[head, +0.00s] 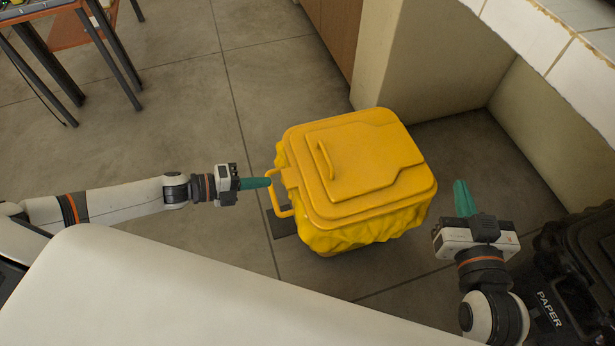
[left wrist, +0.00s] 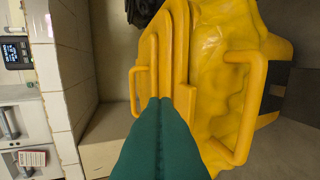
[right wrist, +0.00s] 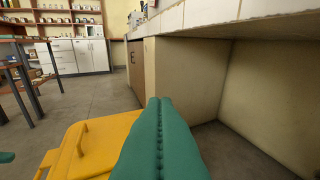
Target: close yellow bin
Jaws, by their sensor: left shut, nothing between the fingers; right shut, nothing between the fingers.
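The yellow bin (head: 352,205) stands on the floor in the middle of the head view, with its lid (head: 362,158) lying flat over the top. A raised handle sits on the lid and a loop handle (head: 279,197) is on the bin's left side. My left gripper (head: 256,183) is shut with its green fingertips close to that side handle; I cannot tell whether they touch. The left wrist view shows the bin (left wrist: 217,80) just past the fingertips. My right gripper (head: 464,198) is shut and empty, to the right of the bin. The lid (right wrist: 85,150) also shows in the right wrist view.
A black bin marked PAPER (head: 560,290) stands at the lower right beside my right arm. A tiled counter and wall (head: 430,50) lie behind and right of the yellow bin. A table (head: 75,40) stands at the upper left.

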